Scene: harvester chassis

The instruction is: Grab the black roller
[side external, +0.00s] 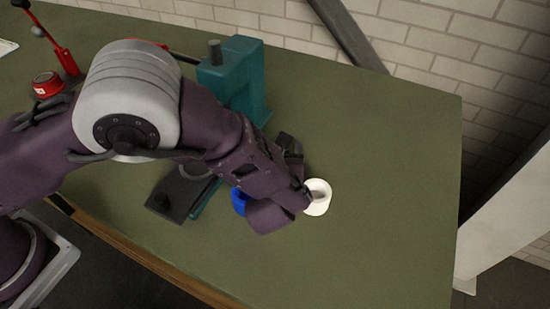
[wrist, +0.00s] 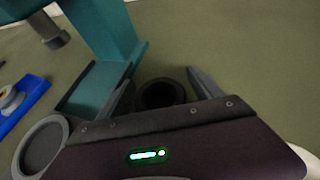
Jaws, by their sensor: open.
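A black roller (wrist: 162,94), a dark round ring with a hollow middle, stands on the green bench in the wrist view. My gripper (wrist: 159,77) is open, with one finger on each side of the roller and green bench showing around it. Whether either finger touches it, I cannot tell. The roller's lower part is hidden behind my gripper body. In the side external view my wrist covers this spot, and I cannot make out the roller clearly.
A teal press (side external: 235,80) stands close behind my arm; its column (wrist: 108,40) is left of the fingers. A white cup-like part (side external: 318,198) sits beside my wrist. A blue tray (wrist: 22,105) lies left. The bench's right side is clear.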

